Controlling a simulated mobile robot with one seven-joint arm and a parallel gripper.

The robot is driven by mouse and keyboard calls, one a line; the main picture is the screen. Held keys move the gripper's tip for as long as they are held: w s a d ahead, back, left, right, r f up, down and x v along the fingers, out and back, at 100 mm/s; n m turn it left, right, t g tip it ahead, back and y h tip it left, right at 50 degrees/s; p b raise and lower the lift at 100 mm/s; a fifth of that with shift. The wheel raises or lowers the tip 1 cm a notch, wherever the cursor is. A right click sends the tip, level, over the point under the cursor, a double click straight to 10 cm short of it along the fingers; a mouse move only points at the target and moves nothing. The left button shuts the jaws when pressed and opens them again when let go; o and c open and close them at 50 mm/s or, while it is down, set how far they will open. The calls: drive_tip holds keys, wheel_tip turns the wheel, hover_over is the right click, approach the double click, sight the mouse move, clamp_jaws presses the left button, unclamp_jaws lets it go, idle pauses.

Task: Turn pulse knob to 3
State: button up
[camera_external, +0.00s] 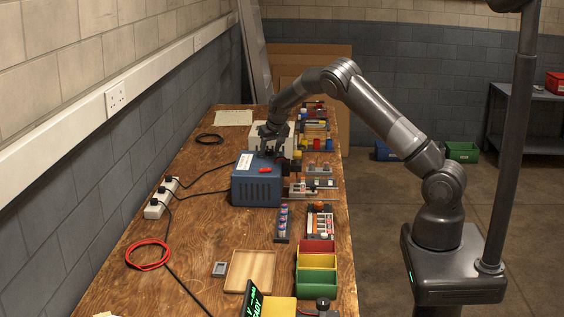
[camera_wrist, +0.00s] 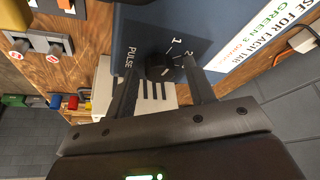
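The black pulse knob (camera_wrist: 158,68) sits on the blue charger's face in the wrist view, next to the printed word PULSE and the numbers 1 and 2. A 3 on the dial is not visible. My gripper (camera_wrist: 162,72) is open, with one finger on each side of the knob and small gaps that look clear. Exact depth is hard to tell. In the external view the blue charger box (camera_external: 256,188) stands on the bench, and my gripper (camera_external: 272,150) is at its far side. The knob is hidden there.
A white label (camera_wrist: 270,40) with GREEN 3 printed on it is on the charger. A power strip (camera_external: 160,198) and cables lie left on the wooden bench (camera_external: 200,240). Small tools and parts line the right side. Coloured bins (camera_external: 316,262) stand in front.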

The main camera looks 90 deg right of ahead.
drive_tip(key=c, duration=0.9)
drive_tip(key=shift+o, duration=0.2)
drive_tip(key=shift+m, duration=0.3)
drive_tip(key=shift+w+a+m+g+h, duration=0.15)
drive_tip(key=shift+m+g+h, duration=0.2)
drive_tip(key=shift+m, duration=0.55)
drive_tip(key=m+g, duration=0.1)
drive_tip(key=m, duration=0.1)
drive_tip(key=m+g, duration=0.1)
drive_tip(key=m, duration=0.2)
drive_tip(key=shift+w, duration=0.2)
drive_tip(key=m, duration=0.2)
drive_tip(key=m+g, duration=0.1)
drive_tip(key=m, duration=0.1)
drive_tip(key=shift+w+g, duration=0.2)
drive_tip(key=shift+g, duration=0.05)
drive_tip(key=m, duration=0.2)
drive_tip(key=m+g+y, duration=0.1)
drive_tip(key=m, duration=0.1)
drive_tip(key=shift+w+d, duration=0.1)
drive_tip(key=shift+d, duration=0.1)
drive_tip(key=shift+m, duration=0.3)
